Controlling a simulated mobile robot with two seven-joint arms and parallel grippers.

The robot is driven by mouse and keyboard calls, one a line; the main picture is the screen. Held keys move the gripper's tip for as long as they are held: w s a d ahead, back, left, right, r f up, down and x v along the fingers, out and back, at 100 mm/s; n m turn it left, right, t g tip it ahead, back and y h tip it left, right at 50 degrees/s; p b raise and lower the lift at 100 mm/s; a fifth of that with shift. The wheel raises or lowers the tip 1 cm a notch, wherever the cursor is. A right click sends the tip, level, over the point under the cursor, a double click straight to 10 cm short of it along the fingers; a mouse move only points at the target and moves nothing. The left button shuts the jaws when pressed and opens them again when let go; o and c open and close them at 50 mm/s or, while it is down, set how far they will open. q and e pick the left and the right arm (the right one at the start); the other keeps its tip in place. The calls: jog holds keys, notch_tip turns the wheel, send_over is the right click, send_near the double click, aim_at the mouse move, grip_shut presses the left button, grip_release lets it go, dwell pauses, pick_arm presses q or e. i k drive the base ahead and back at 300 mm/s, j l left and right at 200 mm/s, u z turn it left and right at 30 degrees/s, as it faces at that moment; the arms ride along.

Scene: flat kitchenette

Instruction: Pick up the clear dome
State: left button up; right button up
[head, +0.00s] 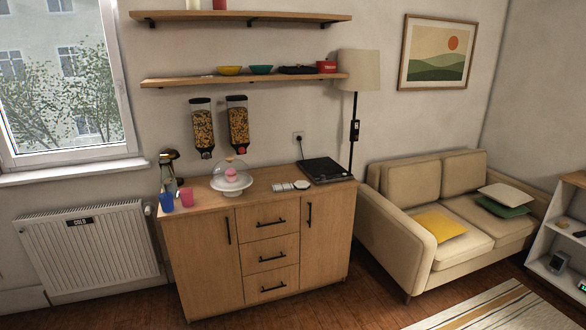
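The clear dome (230,164) stands on a white cake stand (232,188) on top of the wooden sideboard (262,199). It is see-through with a small knob on top. Something pink (231,175) shows inside it. Neither of my grippers is in the head view, and nothing is touching the dome.
A blue cup (167,201) and a pink cup (187,197) stand left of the cake stand, with a dark jug (168,165) behind. A black hob (325,170) is at the right end. Two cereal dispensers (237,125) hang above. The floor (340,308) in front is clear.

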aim_at(230, 172)
jog(key=i+u, duration=0.25)
jog(key=i, duration=0.2)
jog(key=i+l+u, duration=0.25)
jog(key=i, duration=0.2)
jog(key=i+l+u, duration=0.3)
jog(key=i, duration=0.15)
